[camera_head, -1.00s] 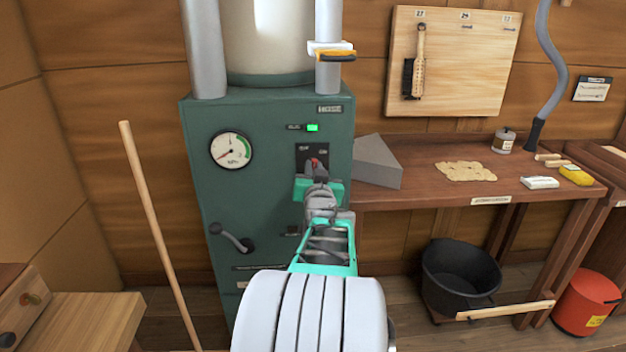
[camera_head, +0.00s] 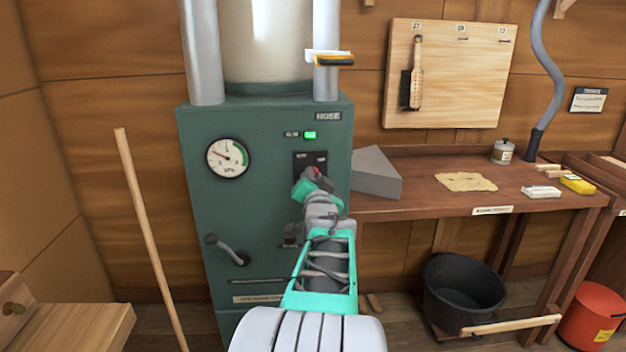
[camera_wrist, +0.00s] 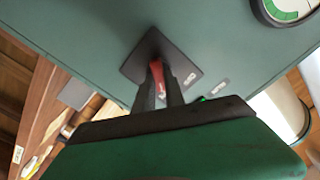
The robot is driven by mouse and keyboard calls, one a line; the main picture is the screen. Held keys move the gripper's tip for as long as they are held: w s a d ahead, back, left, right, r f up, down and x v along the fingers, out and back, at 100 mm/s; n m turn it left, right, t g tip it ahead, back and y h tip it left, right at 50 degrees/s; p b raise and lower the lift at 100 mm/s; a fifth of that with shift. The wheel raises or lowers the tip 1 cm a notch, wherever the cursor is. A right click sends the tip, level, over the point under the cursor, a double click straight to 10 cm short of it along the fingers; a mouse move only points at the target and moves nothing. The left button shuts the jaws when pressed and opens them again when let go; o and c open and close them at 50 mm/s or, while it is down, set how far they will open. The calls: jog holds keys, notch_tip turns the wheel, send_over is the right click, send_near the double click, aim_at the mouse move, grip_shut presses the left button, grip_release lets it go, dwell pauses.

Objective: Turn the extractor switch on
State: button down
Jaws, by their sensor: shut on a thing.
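The extractor switch is a red handle (camera_wrist: 158,76) on a dark square plate (camera_wrist: 145,58), set in the front of the green cabinet (camera_head: 215,195). In the head view the plate (camera_head: 308,160) shows above my gripper (camera_head: 311,177), with a bit of red at the fingertips. In the wrist view my gripper (camera_wrist: 158,92) is shut on the red handle, one dark finger on each side. The plate's labels are too small to read. A green lamp (camera_head: 310,135) glows above the plate. The gauge (camera_head: 228,158) at the left has its needle toward the upper left.
A black crank handle (camera_head: 228,249) sticks out low on the cabinet. A grey wedge block (camera_head: 377,173) lies on the workbench (camera_head: 430,205) right beside the cabinet. A wooden pole (camera_head: 150,235) leans at the left. A black bucket (camera_head: 463,290) stands under the bench.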

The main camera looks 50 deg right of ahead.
jog(key=c, duration=1.4)
grip_release()
jog(key=v, duration=0.8)
